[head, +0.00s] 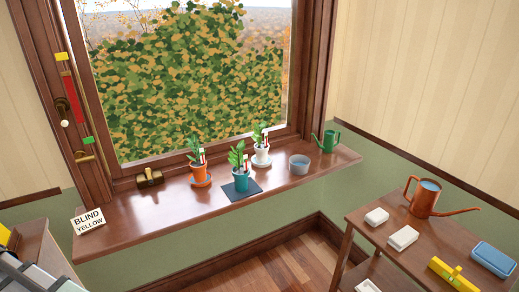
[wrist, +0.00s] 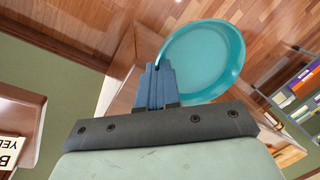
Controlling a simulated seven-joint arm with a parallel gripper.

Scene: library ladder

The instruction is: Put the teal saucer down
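The teal saucer (wrist: 205,62) shows in the wrist view, a round shallow dish with a raised rim. My gripper (wrist: 158,72) has its blue fingers together at the saucer's left rim, and the saucer is held out in the air beyond them. The wooden floor shows behind it. Neither the saucer nor the fingertips can be made out in the head view. On the window sill (head: 130,218), a teal pot (head: 241,182) with a plant stands on a dark square mat (head: 254,188).
The sill also bears an orange pot (head: 201,175), a white pot (head: 262,155), a grey bowl (head: 299,164), a green watering can (head: 328,141), a brass fitting (head: 149,179) and a "BLIND YELLOW" card (head: 88,221). A side table (head: 375,235) holds a copper watering can (head: 423,197). The sill's front left is clear.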

